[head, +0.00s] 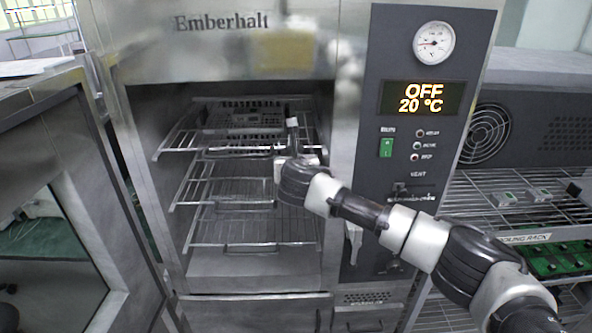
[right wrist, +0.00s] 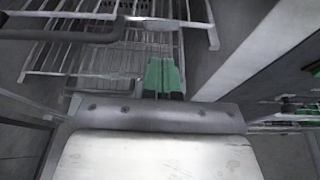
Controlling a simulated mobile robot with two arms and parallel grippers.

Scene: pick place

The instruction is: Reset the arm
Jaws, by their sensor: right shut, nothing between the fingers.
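My right arm comes in from the right across the front of the oven (head: 345,130). Its wrist is at the right side of the open oven chamber, in front of the wire racks (head: 250,185). In the right wrist view my right gripper (right wrist: 163,78) shows as two green fingers pressed together, with nothing between them. Wire racks (right wrist: 80,62) also show beyond the fingers there. In the head view the fingertips are hard to make out. My left gripper is in neither view.
The oven door (head: 50,190) stands open at the left. A wire cooling rack (head: 500,205) at the right holds small items and a green board (head: 555,258).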

